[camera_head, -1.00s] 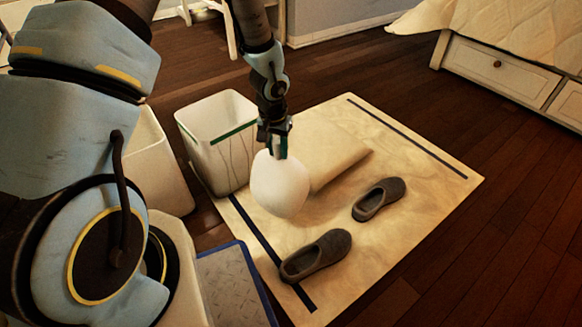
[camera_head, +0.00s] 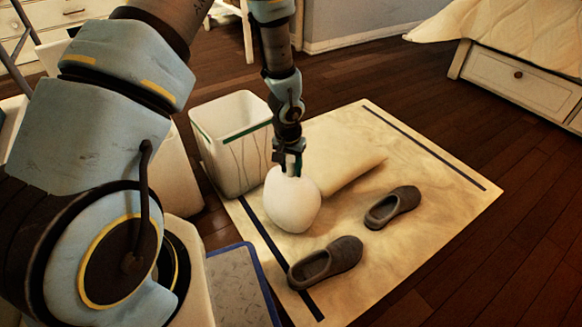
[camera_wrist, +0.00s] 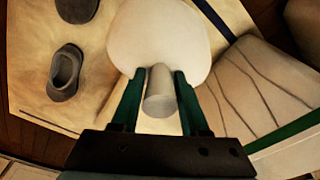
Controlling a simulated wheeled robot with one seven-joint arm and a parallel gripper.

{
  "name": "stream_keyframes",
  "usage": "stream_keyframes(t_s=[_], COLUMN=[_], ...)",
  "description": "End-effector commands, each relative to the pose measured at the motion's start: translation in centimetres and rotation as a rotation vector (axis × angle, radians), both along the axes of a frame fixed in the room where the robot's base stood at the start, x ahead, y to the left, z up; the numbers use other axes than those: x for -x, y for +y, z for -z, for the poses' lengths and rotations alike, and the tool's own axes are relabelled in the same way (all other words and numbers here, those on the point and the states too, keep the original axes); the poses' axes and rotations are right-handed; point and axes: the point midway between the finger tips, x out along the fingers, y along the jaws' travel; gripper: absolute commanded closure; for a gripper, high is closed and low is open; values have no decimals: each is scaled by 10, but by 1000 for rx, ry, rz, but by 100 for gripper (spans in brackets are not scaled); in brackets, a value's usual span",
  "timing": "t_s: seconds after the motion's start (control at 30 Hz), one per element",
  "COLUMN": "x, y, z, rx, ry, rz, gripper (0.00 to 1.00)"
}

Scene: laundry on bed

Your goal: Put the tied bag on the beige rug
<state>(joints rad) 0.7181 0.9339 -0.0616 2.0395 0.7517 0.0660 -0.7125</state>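The tied bag (camera_head: 292,205) is a round white bundle with a short knotted neck. My gripper (camera_head: 289,166) is above it with the fingers on either side of the neck. In the wrist view the green fingers of my gripper (camera_wrist: 158,97) flank the bag's neck, and the bag (camera_wrist: 158,35) hangs or rests just beyond them. The bag is over the left part of the beige rug (camera_head: 440,180), beside the pillow-like folded item. Whether its underside touches the rug is hard to tell.
A white bin (camera_head: 232,150) with a green rim band stands at the rug's left corner. Two grey slippers (camera_head: 326,262) (camera_head: 392,207) lie on the rug. A beige cushion-like item (camera_head: 345,160) lies behind the bag. A blue-edged grey mat (camera_head: 238,290) is at lower left.

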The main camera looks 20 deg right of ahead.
Motion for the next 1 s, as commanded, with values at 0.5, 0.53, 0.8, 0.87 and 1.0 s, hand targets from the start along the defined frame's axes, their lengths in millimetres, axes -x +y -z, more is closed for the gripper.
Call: stream_keyframes(t_s=[0.5, 0.53, 0.8, 0.87, 1.0], x=[0, 0, 4, 5, 8], y=[0, 0, 5, 6, 8], z=[-9, -13, -67, -80, -103], rx=[1, 1, 2, 2, 2], ry=[-1, -2, -2, -2, -1], rz=[0, -1, -1, -2, -2], gripper=[35, 35, 35, 35, 35])
